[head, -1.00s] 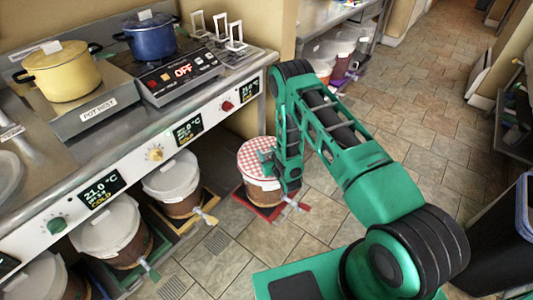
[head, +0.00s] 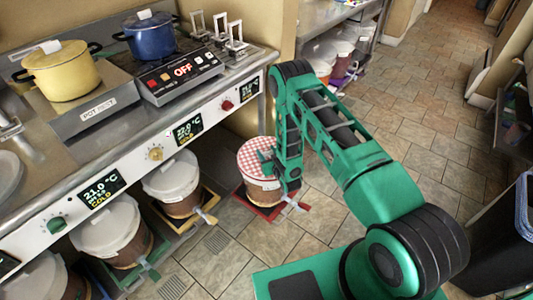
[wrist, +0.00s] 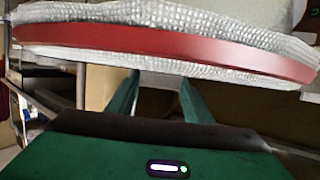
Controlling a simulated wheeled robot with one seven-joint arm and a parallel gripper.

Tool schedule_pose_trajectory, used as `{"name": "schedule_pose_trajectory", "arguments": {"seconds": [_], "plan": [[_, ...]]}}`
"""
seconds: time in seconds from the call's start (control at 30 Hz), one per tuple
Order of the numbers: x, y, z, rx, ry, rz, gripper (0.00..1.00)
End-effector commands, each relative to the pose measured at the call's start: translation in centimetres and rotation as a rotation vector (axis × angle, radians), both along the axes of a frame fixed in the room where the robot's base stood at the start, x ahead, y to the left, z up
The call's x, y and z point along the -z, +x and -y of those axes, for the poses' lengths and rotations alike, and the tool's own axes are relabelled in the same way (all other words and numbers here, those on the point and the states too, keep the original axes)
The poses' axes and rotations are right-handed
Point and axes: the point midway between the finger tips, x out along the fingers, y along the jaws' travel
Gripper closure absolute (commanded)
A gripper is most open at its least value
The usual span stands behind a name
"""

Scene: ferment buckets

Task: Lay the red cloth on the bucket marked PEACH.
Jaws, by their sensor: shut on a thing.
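The red-and-white checked cloth (head: 255,155) shows in the head view as a round cover at the top of a brown bucket (head: 262,190) on a red mat. In the wrist view the cloth (wrist: 160,45) spans the top as a red band with pale mesh edges. My gripper (head: 268,162) is at the right side of the cloth. In the wrist view the two green fingers of my gripper (wrist: 160,85) reach up to it, shut on its edge. I cannot tell whether the cloth rests on the bucket or hangs just above it. No PEACH marking is readable.
Several white-lidded buckets (head: 172,178) stand under the counter (head: 130,155) to the left. A yellow pot (head: 62,78) and a blue pot (head: 152,38) stand on top. Tiled floor (head: 440,110) is clear behind my arm. A dark bin (head: 505,235) is at right.

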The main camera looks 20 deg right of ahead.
Motion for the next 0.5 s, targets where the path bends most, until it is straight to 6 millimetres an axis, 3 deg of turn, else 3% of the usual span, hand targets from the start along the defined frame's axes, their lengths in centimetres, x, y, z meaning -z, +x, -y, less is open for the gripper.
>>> {"name": "schedule_pose_trajectory", "arguments": {"seconds": [0.23, 0.27, 0.3, 0.33, 0.5], "plan": [[-0.02, 0.01, -0.01, 0.000, 0.000, 0.000, 0.77], [-0.02, 0.01, -0.01, 0.000, 0.000, 0.000, 0.47], [-0.02, 0.01, -0.01, 0.000, 0.000, 0.000, 0.37], [-0.02, 0.01, -0.02, 0.000, 0.000, 0.000, 0.32], [-0.02, 0.01, -0.02, 0.000, 0.000, 0.000, 0.32]]}}
